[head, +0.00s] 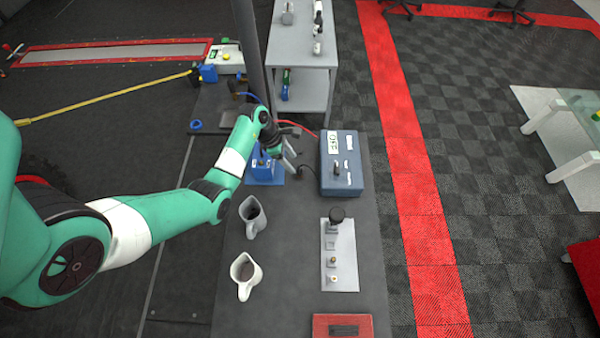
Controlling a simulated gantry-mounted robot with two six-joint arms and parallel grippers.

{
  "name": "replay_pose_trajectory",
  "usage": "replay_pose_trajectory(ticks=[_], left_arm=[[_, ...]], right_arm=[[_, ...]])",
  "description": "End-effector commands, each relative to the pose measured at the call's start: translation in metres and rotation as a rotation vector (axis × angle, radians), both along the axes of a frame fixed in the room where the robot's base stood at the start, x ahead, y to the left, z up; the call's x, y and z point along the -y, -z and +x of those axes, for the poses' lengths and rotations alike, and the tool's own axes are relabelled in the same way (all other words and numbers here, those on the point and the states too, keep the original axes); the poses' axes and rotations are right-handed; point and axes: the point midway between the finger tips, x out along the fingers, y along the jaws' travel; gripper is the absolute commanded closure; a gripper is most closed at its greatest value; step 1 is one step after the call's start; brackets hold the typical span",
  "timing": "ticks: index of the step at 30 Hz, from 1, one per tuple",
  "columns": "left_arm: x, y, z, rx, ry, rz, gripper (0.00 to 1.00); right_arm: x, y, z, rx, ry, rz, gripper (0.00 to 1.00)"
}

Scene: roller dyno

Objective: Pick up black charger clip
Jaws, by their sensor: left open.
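My left arm reaches in from the left, and its gripper (290,162) is open over the work table, just left of the blue charger box (354,180). A small black clip (299,177) lies on the table beside the box's left side, with a dark cable curving toward the box. The gripper's fingertips are close to this clip; I cannot tell whether they touch it. A red cable (307,131) runs from the box toward a dark piece behind the gripper, partly hidden. My right gripper is not in view.
A blue stand (265,171) is close to the gripper. A light plate with knobs (340,262) and a red tray (343,327) are at the right. The table between jugs and plate is clear.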

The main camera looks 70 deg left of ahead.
Motion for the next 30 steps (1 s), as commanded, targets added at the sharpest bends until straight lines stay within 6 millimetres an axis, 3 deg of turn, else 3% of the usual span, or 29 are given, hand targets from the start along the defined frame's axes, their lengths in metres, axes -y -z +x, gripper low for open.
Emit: replay_pose_trajectory(ticks=[5,15,22,30], left_arm=[[0.001,0.005,0.003,0.002,0.000,0.002,0.36],[0.016,0.047,0.026,-0.001,0.000,0.001,0.36],[0.016,0.046,0.027,0.001,-0.001,0.002,0.36],[0.016,0.046,0.027,0.001,-0.001,0.002,0.83]], right_arm=[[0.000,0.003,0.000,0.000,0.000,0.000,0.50],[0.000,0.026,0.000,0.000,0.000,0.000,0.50],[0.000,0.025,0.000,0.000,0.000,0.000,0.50],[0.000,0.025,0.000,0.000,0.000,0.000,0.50]])
